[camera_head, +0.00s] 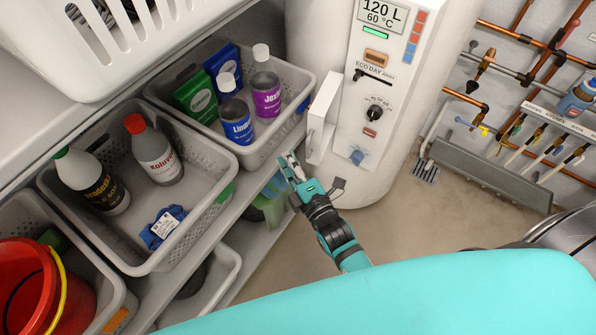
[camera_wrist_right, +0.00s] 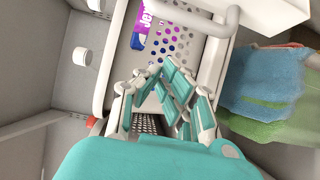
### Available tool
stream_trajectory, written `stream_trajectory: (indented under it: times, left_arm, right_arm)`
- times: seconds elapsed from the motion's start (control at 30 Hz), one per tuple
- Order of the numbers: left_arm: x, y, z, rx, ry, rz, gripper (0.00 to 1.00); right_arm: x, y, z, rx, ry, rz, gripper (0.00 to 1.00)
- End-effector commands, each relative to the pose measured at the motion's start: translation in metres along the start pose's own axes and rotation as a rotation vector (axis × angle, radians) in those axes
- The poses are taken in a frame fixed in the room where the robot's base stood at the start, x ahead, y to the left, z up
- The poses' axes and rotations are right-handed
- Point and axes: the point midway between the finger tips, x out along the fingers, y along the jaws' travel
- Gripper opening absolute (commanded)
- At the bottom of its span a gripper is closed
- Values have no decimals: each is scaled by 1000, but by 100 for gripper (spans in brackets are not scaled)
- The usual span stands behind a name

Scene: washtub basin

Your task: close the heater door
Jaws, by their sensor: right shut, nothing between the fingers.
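The white heater (camera_head: 345,60) stands upright at the top centre of the head view. Its small white door (camera_head: 323,112) stands open, swung out from the left side of the front panel toward the shelf. My right gripper (camera_head: 291,166) is shut and empty, just below and left of the door, and I see no contact. In the right wrist view, my right gripper's fingers (camera_wrist_right: 160,75) point upward with their tips close together. A white block with a curved bar (camera_wrist_right: 272,14) at the top right there looks like the door and its handle. My left gripper is out of view.
Shelf baskets with bottles (camera_head: 243,165) lie left of the door, close to my right gripper. Blue and green cloths (camera_wrist_right: 262,80) show in the wrist view. Copper pipes and a grey rail (camera_head: 490,175) are at right. Bare floor (camera_head: 420,215) lies below the heater.

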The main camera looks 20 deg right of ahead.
Motion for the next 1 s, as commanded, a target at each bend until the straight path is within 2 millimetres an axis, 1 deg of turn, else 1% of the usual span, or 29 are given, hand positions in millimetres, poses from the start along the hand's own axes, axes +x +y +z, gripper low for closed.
stream_trajectory:
  times: [0.03,0.17,0.2,0.23,0.4,0.6,0.87,1.0]
  left_arm:
    - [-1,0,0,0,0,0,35]
    - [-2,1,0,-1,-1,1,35]
    - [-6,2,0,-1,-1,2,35]
    - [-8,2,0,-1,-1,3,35]
    - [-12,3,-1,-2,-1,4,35]
    - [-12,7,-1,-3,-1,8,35]
    - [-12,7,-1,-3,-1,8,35]
    - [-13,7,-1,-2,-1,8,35]
  right_arm:
    - [13,2,0,0,1,2,0]
    - [38,1,0,1,1,1,0]
    - [28,0,8,-4,0,-6,0]
    - [24,0,12,-4,1,-6,0]
    - [12,0,26,-1,1,-4,0]
    - [8,0,31,2,1,-2,0]
    - [8,-1,31,2,1,-2,0]
    - [5,0,34,0,8,-2,0]
